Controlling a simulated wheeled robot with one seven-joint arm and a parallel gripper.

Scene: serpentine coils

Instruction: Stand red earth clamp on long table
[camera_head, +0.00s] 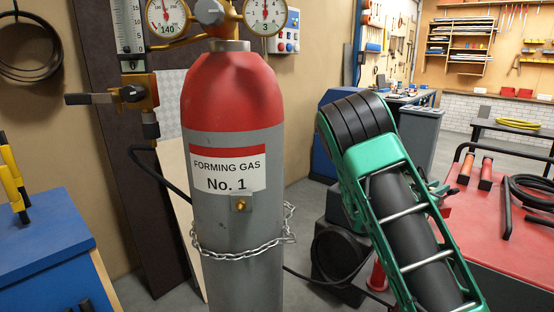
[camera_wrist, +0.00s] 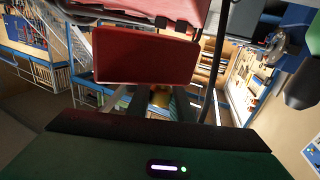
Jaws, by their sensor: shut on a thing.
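In the wrist view, a red, flat-faced block (camera_wrist: 146,56) fills the upper middle, close to the camera, with another red part above it. It appears to be the red earth clamp, though its full shape is cut off. My gripper (camera_wrist: 155,103) shows below it with dark fingers, shut on it. In the head view my green and black arm stands right of the gas cylinder and hides most of the gripper; the clamp cannot be made out there. A long bench (camera_head: 408,97) with items on it stands at the back, but I cannot tell if it is the long table.
A red and grey gas cylinder (camera_head: 232,240) with a chain stands close in front. A red-topped table (camera_head: 500,235) at right carries black cable and red cylinders. A blue cabinet (camera_head: 45,252) is at left. A dark bench with yellow coil (camera_head: 517,124) stands behind right.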

